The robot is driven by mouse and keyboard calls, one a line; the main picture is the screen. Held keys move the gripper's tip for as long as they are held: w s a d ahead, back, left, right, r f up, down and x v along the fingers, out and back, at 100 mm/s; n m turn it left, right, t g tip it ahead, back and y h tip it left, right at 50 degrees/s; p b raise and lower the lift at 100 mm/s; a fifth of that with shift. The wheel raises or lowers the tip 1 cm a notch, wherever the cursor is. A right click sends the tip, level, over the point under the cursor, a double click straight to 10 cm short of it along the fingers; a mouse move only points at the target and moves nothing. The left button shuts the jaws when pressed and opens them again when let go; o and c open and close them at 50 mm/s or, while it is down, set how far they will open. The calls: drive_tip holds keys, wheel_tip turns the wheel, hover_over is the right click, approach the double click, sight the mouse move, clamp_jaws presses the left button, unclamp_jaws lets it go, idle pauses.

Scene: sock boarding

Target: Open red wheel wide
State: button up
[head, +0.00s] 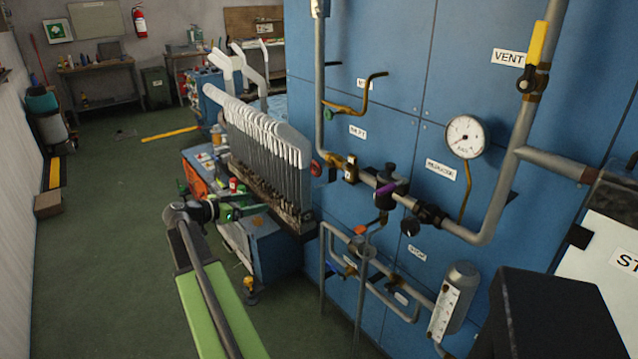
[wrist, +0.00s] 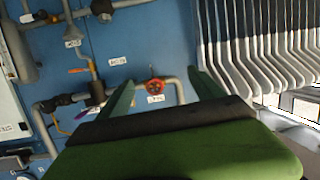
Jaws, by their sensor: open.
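How far the wheel is turned cannot be told.
A rack of white sock boards (head: 265,135) stands on a cart, close beyond my gripper. Pipes, a gauge (head: 466,137), a yellow lever (head: 536,43) and a black knob (head: 410,227) crowd the panel. The green floor (head: 110,230) at left is mostly clear.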

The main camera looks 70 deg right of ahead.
sight(316, 169)
drive_tip(key=s+d+r+m+g, duration=0.1)
drive_tip(key=s+d, duration=0.4)
drive_tip(key=d, duration=0.2)
drive_tip(key=s+d+r+m+g+h, duration=0.1)
drive_tip(key=s+d+r, duration=0.1)
drive_tip(key=s+d, duration=0.3)
drive_tip(key=s+d+r+m+g, duration=0.1)
drive_tip(key=s+d+m, duration=0.1)
drive_tip(key=s+d, duration=0.4)
drive_tip(key=shift+d+r+h+b, duration=0.15)
drive_tip(key=shift+d+h+b, duration=0.05)
drive_tip(key=shift+d, duration=0.85)
drive_tip(key=shift+d+r+h+b, duration=0.1)
drive_tip(key=shift+d+h+b, duration=0.1)
drive_tip(key=shift+d, duration=0.85)
drive_tip(key=shift+c, duration=0.4)
